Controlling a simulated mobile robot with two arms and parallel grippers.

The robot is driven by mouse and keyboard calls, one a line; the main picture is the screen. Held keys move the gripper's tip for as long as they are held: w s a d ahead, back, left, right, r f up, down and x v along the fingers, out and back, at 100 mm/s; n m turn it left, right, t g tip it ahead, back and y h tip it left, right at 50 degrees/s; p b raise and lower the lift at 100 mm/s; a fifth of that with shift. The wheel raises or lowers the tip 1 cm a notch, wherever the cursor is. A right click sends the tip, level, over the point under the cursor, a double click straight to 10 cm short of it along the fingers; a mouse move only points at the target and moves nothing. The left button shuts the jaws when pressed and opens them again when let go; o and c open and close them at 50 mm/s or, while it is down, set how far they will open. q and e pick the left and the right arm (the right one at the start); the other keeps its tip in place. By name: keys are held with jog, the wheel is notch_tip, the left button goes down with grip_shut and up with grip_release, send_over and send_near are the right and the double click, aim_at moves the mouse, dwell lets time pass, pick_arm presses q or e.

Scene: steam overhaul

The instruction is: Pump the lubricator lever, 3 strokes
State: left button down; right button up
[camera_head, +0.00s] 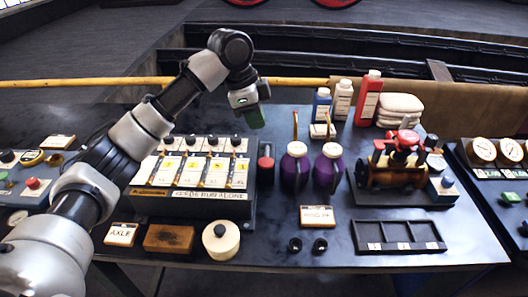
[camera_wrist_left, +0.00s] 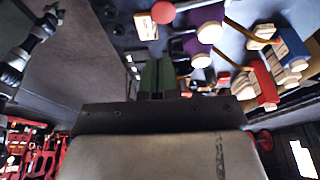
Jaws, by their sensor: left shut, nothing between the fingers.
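A black box (camera_head: 232,208) with several white and yellow cards, black knobs along its back and a label that seems to read "FEEDS RUN ALONE" stands mid-table in the head view. A short black post with a red top (camera_head: 265,163) stands at its right end; a red round knob (camera_wrist_left: 163,12) shows at the top of the left wrist view. I cannot tell for sure which part is the lubricator lever. My left gripper (camera_head: 257,120), with green fingers, is shut and empty above and behind the post, touching nothing. Its fingers (camera_wrist_left: 158,72) also show in the left wrist view. My right gripper is not in view.
A red-and-brown model engine (camera_head: 390,176), a slotted black tray (camera_head: 375,247) and bottles (camera_head: 368,98) are further right. A round cream knob (camera_head: 221,240) and wooden blocks (camera_head: 169,239) lie in front.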

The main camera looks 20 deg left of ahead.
pick_arm(q)
jog(key=r, duration=0.2)
jog(key=a+r, duration=0.1)
jog(key=shift+w+a, duration=0.1)
jog(key=shift+w, duration=0.15)
jog(key=p, duration=0.3)
send_near(267, 161)
jog(key=x, duration=0.5)
jog(key=shift+d+f, duration=0.15)
jog(key=shift+d, duration=0.15)
jog(key=shift+f, duration=0.85)
